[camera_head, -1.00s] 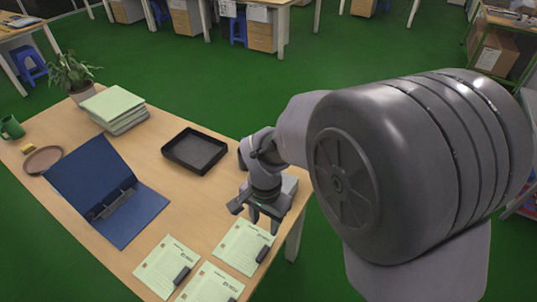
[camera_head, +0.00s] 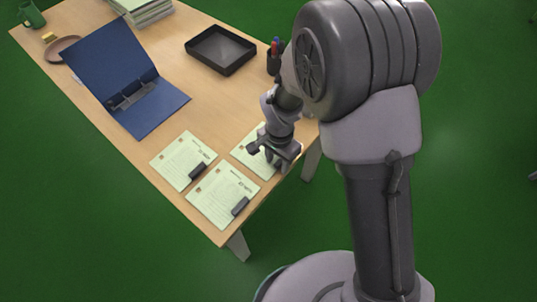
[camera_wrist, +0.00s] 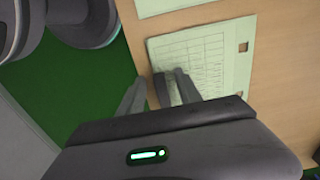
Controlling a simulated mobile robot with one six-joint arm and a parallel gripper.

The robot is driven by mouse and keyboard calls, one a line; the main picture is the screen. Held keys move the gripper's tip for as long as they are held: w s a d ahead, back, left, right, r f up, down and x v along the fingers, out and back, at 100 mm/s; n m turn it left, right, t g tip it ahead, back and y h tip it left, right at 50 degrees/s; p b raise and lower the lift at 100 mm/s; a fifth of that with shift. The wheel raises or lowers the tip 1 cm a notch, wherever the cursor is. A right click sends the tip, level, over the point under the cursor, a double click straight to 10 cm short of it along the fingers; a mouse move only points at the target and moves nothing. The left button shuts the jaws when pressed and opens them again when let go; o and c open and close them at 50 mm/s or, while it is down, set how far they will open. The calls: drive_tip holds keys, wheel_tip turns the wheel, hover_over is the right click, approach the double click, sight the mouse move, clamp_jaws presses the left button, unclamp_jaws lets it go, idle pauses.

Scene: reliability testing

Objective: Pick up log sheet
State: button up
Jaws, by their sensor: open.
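Three pale green log sheets lie near the desk's front corner: a left one (camera_head: 178,158), a front one (camera_head: 217,198) and a right one (camera_head: 245,152). Each of the left and front sheets carries a dark block at its lower right. My gripper (camera_head: 272,160) is over the right sheet and hides part of it. In the wrist view a sheet (camera_wrist: 215,62) with a printed grid lies just beyond my open gripper (camera_wrist: 162,92). A dark block (camera_wrist: 162,90) on its edge shows between the fingers. Contact cannot be told.
A blue open binder (camera_head: 115,70), a black tray (camera_head: 220,50), a pen cup (camera_head: 273,62), a paper stack (camera_head: 145,12), a brown plate (camera_head: 62,50) and a green mug (camera_head: 32,14) stand on the wooden desk (camera_head: 200,95). Green floor lies around it.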

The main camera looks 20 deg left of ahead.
clamp_jaws()
drive_tip(key=shift+r, duration=0.2)
